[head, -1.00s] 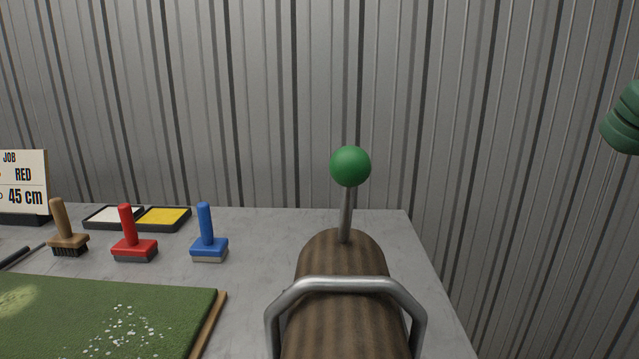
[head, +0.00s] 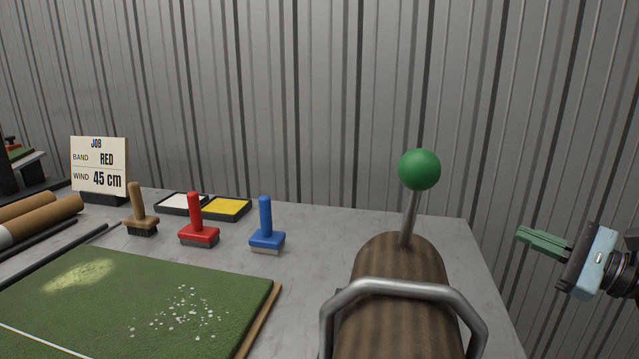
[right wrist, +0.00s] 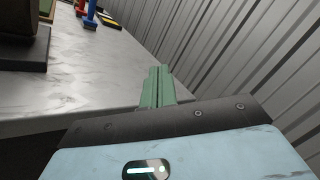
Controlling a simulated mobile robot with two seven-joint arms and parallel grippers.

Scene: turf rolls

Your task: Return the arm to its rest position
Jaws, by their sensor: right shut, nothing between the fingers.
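My right gripper (head: 520,234) is at the right of the head view, out past the right edge of the table. Its green fingers are shut with nothing between them. They also show together in the right wrist view (right wrist: 158,72), with the table's edge beyond them to the left. My left gripper is not in view.
The grey table (head: 310,270) bears a brown drum with a metal bar and a green-knobbed lever (head: 419,170). Blue (head: 266,236), red (head: 199,232) and wooden (head: 139,222) tools stand behind a turf slab (head: 130,300). A job sign (head: 99,165) reads RED, 45 cm. A corrugated wall stands behind.

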